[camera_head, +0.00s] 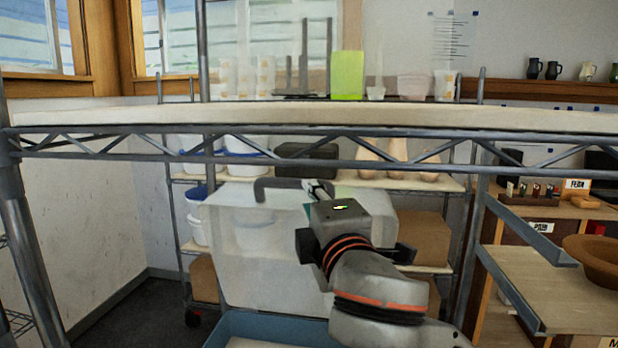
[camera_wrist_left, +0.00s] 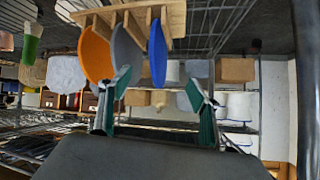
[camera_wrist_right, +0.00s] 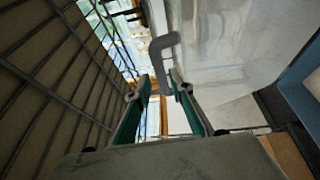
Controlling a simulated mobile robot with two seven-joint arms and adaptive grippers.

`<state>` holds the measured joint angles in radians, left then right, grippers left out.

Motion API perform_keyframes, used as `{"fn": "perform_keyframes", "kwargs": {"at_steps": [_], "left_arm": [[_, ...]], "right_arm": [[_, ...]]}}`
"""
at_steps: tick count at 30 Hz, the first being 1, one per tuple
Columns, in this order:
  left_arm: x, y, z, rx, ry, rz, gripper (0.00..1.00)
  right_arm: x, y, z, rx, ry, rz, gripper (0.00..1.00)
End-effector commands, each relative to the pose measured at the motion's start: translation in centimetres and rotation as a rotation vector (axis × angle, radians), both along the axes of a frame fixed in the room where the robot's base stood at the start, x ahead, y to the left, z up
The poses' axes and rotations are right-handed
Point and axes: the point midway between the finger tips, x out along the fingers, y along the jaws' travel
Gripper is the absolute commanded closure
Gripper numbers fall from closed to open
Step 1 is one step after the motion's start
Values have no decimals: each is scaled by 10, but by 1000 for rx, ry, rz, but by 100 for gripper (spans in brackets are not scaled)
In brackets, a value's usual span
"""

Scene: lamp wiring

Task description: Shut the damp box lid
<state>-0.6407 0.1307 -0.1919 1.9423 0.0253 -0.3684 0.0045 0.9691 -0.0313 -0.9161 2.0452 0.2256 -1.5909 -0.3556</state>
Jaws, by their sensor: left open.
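The damp box shows low in the head view as a blue tray (camera_head: 268,325). Its large translucent lid (camera_head: 265,265) stands raised and steep above it; the lid also fills the upper right of the right wrist view (camera_wrist_right: 225,45). A grey bent handle (camera_head: 275,183) is at the lid's top edge and shows in the right wrist view (camera_wrist_right: 164,42). My right gripper (camera_head: 318,189) is at the handle's right end. In its wrist view its fingers (camera_wrist_right: 161,88) are close together with the handle between them. My left gripper (camera_wrist_left: 158,78) is open and empty, outside the head view.
A wire shelf with a pale board (camera_head: 300,114) crosses in front, above my right arm. A shelving unit with tubs and a dark box (camera_head: 306,159) stands behind the lid. A brown bowl (camera_head: 595,262) sits at right. A wooden rack with coloured discs (camera_wrist_left: 97,52) is beyond my left gripper.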

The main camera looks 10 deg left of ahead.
Motion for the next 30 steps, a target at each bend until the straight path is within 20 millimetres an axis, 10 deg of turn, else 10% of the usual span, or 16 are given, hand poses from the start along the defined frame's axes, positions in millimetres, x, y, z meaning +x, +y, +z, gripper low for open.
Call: {"fn": "perform_keyframes", "kwargs": {"at_steps": [18,30], "left_arm": [[-17,8,-9,13,48,14,38],[-15,8,-9,9,47,22,38]], "right_arm": [[66,28,5,-2,1,-2,78],[72,30,5,1,1,0,83]]}}
